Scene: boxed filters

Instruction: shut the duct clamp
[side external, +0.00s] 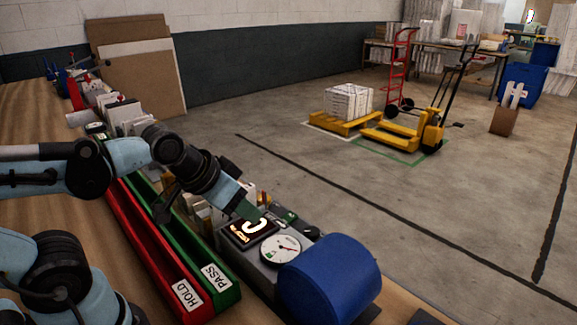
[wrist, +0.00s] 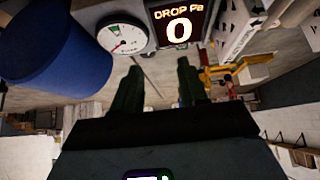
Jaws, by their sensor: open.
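A grey test rig (side external: 262,262) stands at the bench edge, with a lit display (side external: 250,229) and a round white gauge (side external: 281,249). In the wrist view the display (wrist: 178,22) reads DROP Pa 0, beside the gauge (wrist: 122,38). A blue cylinder (side external: 331,280) sits at the rig's near end; it also shows in the wrist view (wrist: 50,45). I cannot make out the duct clamp with certainty. My gripper (side external: 249,210) is over the rig, close by the display and partly covering it. Its two dark green fingers (wrist: 157,85) are apart, with nothing visible between them.
A red HOLD tray (side external: 150,250) and a green PASS tray (side external: 200,255) run along the bench beside the rig. Boxed filters (side external: 122,112) stand at the bench's far end. Small items crowd behind my gripper. The floor beyond the bench is open, with a yellow pallet truck (side external: 405,130) farther off.

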